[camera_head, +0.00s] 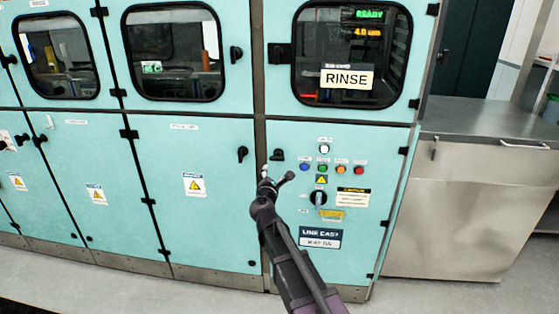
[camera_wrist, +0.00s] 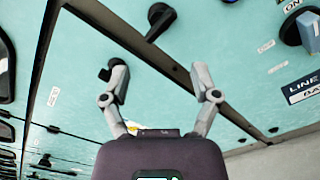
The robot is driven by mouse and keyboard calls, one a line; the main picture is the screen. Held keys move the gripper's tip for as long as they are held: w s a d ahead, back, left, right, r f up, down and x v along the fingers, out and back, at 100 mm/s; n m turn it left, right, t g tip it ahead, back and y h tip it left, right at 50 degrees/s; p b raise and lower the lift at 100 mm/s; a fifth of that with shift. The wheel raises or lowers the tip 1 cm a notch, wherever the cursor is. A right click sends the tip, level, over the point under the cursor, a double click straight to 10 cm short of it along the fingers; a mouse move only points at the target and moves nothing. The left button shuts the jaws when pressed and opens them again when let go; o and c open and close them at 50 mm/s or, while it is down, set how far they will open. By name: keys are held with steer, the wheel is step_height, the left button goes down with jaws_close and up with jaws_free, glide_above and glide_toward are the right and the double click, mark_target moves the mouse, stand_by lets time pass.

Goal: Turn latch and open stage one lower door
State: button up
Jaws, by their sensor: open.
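The teal machine has several lower doors, whose small labels are too small to read, so I cannot tell which is stage one. The lower door left of the post (camera_head: 205,225) is closed and has a black latch (camera_head: 242,153) at its upper right, hanging roughly downward. Another black latch (camera_head: 277,154) is on the control panel, right of the post. My gripper (camera_head: 275,178) is in front of the post, just below these latches. In the wrist view my gripper (camera_wrist: 162,72) is open and empty, its left finger near the door latch (camera_wrist: 105,74), partly beside it. Contact cannot be told.
The control panel has coloured buttons, a rotary knob (camera_head: 318,198) and a "LINE EAST" plate (camera_head: 320,238). Upper windowed doors are closed; one carries a RINSE sign (camera_head: 347,78). A steel counter (camera_head: 480,180) stands at right. Grey floor (camera_head: 200,294) lies in front.

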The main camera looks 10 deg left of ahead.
mark_target(279, 157)
steer(key=shift+w, duration=0.1)
stand_by(0.3)
steer(key=w, duration=1.3)
steer(key=shift+w+d, duration=0.25)
steer(key=shift+w, duration=0.05)
steer(key=shift+c, duration=0.3)
jaws_close()
steer(key=shift+d, duration=0.25)
steer(key=shift+s, duration=0.1)
